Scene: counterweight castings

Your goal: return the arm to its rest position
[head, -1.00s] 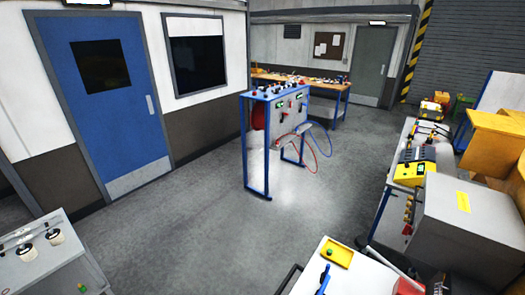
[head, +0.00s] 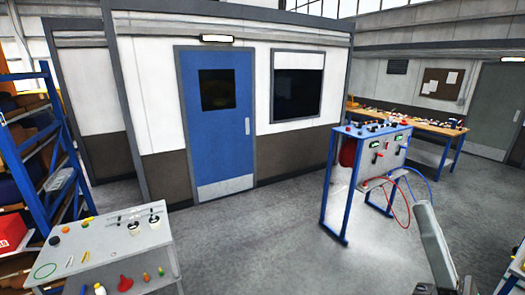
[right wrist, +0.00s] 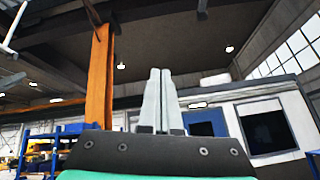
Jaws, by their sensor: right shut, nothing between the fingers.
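My right gripper (head: 424,208) is in the lower right of the head view, a grey shape pointing up in front of the floor, right of the blue-framed control stand. In the right wrist view the two pale fingers of the right gripper (right wrist: 160,72) point up and lie side by side, shut with nothing between them. They are clear of any object there, with the ceiling and an orange column behind them. My left gripper is not in view.
A blue-framed control stand (head: 367,135) with red and blue hoses stands near the right gripper. A grey table (head: 90,265) with small items is at lower left, a blue shelf rack (head: 57,125) behind it. The floor (head: 265,240) between is clear.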

